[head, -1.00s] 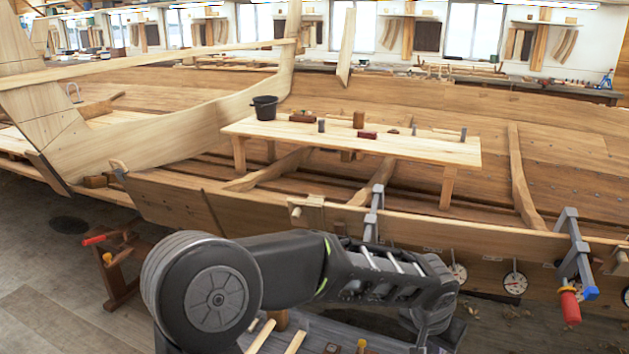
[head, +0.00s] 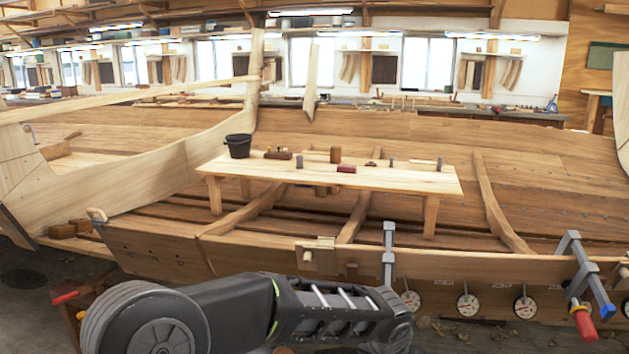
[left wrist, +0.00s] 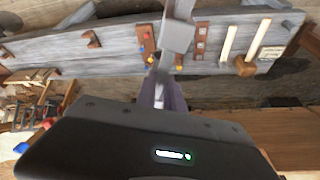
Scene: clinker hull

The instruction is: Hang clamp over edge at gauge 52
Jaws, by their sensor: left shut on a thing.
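My left gripper (left wrist: 162,92) is shut on a grey metal clamp (left wrist: 178,36), whose bar and square block extend away from it in the left wrist view. In the head view my arm hides the fingers; the clamp's grey bar (head: 388,245) rises behind the arm and overlaps the hull's upper edge (head: 455,256). I cannot tell whether it touches the edge. Round white gauges (head: 468,304) line the planking below that edge; their small labels are not readable. A second clamp (head: 578,262) with a red handle and blue end is at the edge on the right. My right gripper is not visible.
A wooden table (head: 300,178) inside the hull carries a black bucket (head: 239,146) and small blocks. A wooden block fixture (head: 320,257) sits on the edge left of the held clamp. A grey bench (left wrist: 95,48) with tools lies below the gripper.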

